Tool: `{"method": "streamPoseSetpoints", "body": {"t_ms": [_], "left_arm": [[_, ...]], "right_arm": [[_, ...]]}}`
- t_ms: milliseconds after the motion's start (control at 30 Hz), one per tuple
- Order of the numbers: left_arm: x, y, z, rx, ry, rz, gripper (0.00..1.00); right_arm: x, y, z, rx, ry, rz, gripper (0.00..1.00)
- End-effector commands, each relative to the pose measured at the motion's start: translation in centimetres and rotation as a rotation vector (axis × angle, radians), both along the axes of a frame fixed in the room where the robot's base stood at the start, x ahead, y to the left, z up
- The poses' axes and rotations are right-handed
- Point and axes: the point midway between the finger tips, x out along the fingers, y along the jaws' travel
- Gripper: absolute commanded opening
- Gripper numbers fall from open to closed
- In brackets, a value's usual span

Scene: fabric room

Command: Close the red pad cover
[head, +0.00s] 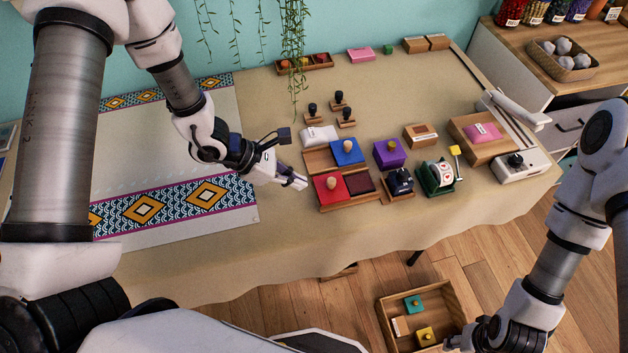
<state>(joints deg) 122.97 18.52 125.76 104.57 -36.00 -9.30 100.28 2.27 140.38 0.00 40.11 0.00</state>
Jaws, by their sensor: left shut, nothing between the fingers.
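The red cover (327,190) with a round wooden knob lies at the left end of a wooden tray, near the front of the table. A dark red pad (360,183) shows uncovered in the tray, just right of the red cover. My left gripper (298,183) is shut and empty, a little left of the red cover; I cannot tell its exact height above the cloth. My right arm reaches down at the lower right, over the floor. Only part of its wrist and gripper (462,343) shows at the bottom edge, and its fingertips cannot be made out.
A blue cover (345,157) with a knob sits just behind, and a purple box (391,158) stands to the right. Stampers and a green-based device (437,178) stand nearby. A patterned cloth (165,140) covers the left. A wooden crate (385,312) is on the floor.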

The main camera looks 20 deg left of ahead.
Motion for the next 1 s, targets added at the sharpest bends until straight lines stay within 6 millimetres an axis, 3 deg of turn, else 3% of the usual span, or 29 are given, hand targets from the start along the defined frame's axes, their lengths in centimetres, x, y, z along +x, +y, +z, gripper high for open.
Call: {"method": "streamPoseSetpoints", "body": {"t_ms": [233,633,1000], "left_arm": [[1.3,-3.3,0.1,0.001,0.0,-0.003,0.0],[1.6,-3.7,0.0,0.0,0.001,-0.001,0.0],[4.4,-7.9,-0.2,0.001,-0.001,-0.003,0.0]], "right_arm": [[0.0,0.0,0.9,0.0,0.0,0.0,0.47],[0.0,0.0,0.8,0.0,0.0,0.0,0.47],[0.0,0.0,-1.6,0.0,0.001,0.0,0.47]]}}
